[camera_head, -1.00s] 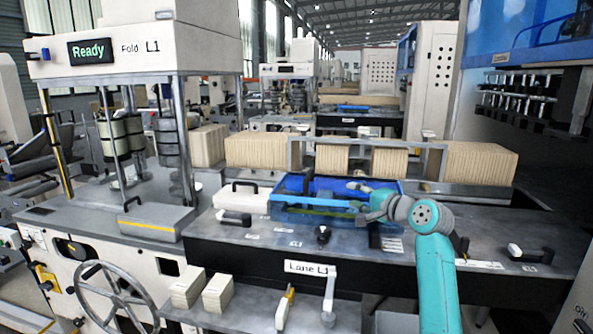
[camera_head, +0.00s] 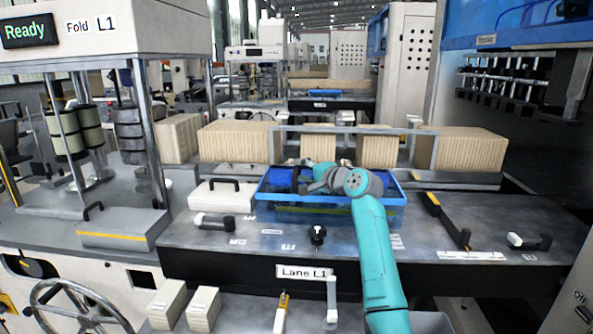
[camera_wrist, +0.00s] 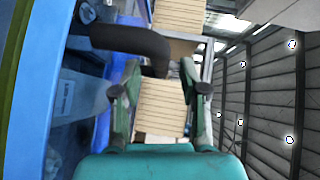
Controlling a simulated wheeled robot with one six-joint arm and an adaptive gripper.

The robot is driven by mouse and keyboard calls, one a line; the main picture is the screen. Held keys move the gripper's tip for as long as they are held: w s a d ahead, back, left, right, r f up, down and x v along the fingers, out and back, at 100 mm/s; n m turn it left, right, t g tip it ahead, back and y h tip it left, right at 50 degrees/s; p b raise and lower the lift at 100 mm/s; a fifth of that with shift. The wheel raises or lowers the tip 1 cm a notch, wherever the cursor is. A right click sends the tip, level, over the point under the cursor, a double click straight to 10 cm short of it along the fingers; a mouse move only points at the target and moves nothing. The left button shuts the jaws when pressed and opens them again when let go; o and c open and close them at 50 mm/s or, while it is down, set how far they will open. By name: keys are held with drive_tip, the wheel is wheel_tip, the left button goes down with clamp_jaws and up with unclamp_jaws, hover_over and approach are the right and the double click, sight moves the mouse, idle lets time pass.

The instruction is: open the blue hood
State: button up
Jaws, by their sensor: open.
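The blue hood (camera_head: 330,200) is a low, partly see-through blue cover with a bright blue rim, on the lane table in the middle of the head view. Its blue surface (camera_wrist: 45,95) also fills the left of the wrist view. My gripper (camera_wrist: 165,85) is open, with its two green fingers apart. A dark curved handle (camera_wrist: 135,42) lies just ahead of the fingertips, its end reaching across the space between them. I cannot tell whether it touches a finger. In the head view the fingertips are hard to make out over the hood's left part.
Stacks of kraft-coloured folded paper (camera_head: 235,143) stand behind the hood under a grey metal frame (camera_head: 345,130). A white block with a black handle (camera_head: 222,195) is left of the hood. A black knob (camera_head: 317,234) stands in front.

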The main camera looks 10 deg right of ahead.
drive_tip(key=shift+x, duration=1.45)
clamp_jaws()
